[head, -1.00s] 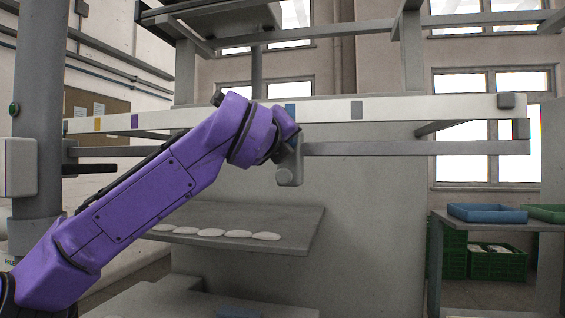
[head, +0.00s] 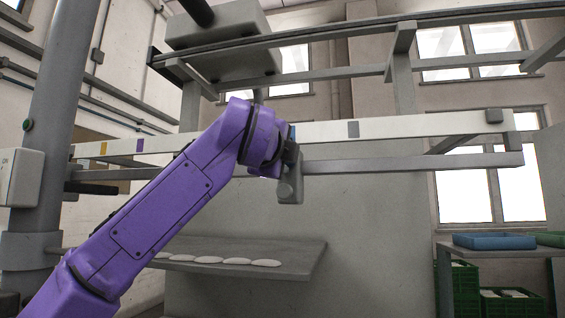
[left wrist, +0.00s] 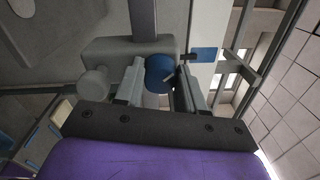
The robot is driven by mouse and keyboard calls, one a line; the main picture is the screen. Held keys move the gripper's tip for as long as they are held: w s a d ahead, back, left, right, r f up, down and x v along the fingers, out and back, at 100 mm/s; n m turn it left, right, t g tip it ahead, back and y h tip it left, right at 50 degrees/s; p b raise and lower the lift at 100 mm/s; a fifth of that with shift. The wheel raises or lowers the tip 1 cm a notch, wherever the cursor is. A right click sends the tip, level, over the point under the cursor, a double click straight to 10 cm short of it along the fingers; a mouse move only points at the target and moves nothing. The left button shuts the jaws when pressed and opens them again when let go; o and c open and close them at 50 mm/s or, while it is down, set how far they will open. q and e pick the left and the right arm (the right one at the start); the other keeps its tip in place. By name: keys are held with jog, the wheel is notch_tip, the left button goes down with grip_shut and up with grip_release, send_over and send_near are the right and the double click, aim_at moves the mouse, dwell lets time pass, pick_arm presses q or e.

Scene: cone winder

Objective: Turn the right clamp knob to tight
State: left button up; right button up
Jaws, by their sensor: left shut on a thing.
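The blue clamp knob (left wrist: 159,72) shows between my left gripper's two fingers in the left wrist view. A white line or edge marks its face. My left gripper (left wrist: 160,84) is shut on this knob. The grey clamp body (left wrist: 112,50) sits behind the knob, with a round grey boss at its left; its lower part also shows in the head view (head: 290,188). My right gripper is in neither view.
The white rail carries yellow, purple and grey marks. Below is a grey shelf (head: 300,262) with several flat white pieces. Blue tray (head: 494,241) and green crates (head: 510,303) stand at right. Grey beams run overhead.

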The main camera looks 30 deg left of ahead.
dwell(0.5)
pick_arm(q)
jog(key=o, duration=1.1)
jog(key=shift+c, duration=0.2)
jog(key=b+v, duration=0.3)
jog(key=v, duration=0.7)
jog(key=shift+s+b, duration=0.25)
jog(key=shift+b, duration=0.05)
jog(key=shift+d, duration=0.1)
